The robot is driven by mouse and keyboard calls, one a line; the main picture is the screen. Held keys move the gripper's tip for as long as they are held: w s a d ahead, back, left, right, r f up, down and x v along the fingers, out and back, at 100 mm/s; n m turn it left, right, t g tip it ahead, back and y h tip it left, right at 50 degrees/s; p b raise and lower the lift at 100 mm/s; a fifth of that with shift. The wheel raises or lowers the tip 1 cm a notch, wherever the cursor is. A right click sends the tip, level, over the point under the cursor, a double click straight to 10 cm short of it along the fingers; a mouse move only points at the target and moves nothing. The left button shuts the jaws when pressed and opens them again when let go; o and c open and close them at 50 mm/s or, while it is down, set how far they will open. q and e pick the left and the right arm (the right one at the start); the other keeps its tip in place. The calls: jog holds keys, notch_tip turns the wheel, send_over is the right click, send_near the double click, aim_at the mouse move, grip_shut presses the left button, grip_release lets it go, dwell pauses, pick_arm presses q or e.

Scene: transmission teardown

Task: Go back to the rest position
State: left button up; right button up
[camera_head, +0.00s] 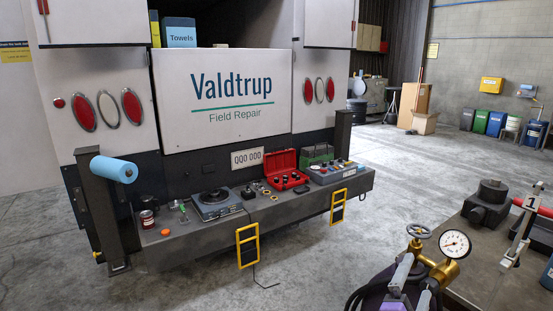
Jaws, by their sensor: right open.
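My right gripper (416,277) is at the bottom edge, right of the middle. Its two grey fingers stand apart, and nothing shows between them. Close by, a brass valve fitting (444,271) carries a round white gauge (456,243) and a dark handwheel (420,231). I cannot tell whether the fingers touch it. My left gripper is not in view.
A dark workbench (480,262) on the right holds a black housing (486,203) and a silver tool (522,228). The truck's rear shelf (255,220) holds a red case (286,171) and a grey device (215,204).

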jog(key=s+f+m+g+y, duration=0.2)
jog(key=s+f+m+g, duration=0.1)
jog(key=s+f+m, duration=0.3)
jog(key=s+f+m+g+y, duration=0.2)
jog(key=s+f+m+g, duration=0.15)
jog(key=f, duration=0.55)
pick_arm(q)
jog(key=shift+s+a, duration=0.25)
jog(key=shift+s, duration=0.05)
pick_arm(e)
jog(key=s+a+f+m+g+y, duration=0.2)
jog(key=s+a+f+m+y, duration=0.5)
jog(key=a, duration=0.3)
jog(key=shift+s+a+f, duration=0.2)
jog(key=shift+a+f, duration=0.15)
jog(key=shift+f, duration=0.5)
